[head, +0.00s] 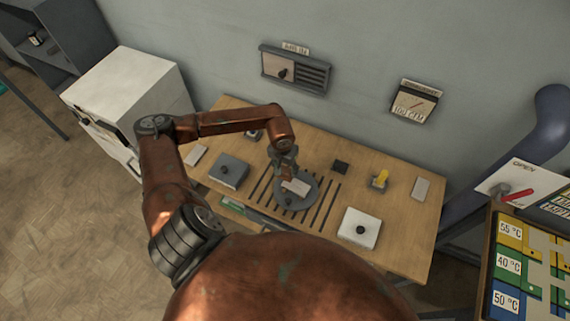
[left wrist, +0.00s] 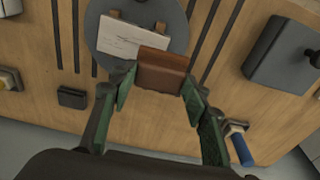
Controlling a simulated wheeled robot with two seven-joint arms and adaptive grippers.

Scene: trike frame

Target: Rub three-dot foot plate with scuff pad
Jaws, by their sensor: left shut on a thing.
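My left gripper (head: 287,168) is low over the round grey disc (head: 311,187) in the middle of the bench. In the left wrist view its green fingers (left wrist: 160,88) are shut on a brown block, the scuff pad (left wrist: 162,72). A pale rectangular foot plate (head: 297,187) lies on the disc, between small brown pieces in the left wrist view (left wrist: 119,37). The pad overlaps the plate's near edge in that view; I cannot tell whether they touch. No dots can be made out on the plate. My right gripper is not in view.
Other pale plates lie at the bench's left (head: 196,155) and right (head: 421,188). A dark grey box (head: 229,170), a white box (head: 359,229), a small black block (head: 340,167) and a yellow-topped item (head: 380,178) stand around the disc. Dark slots (head: 330,205) run beside it.

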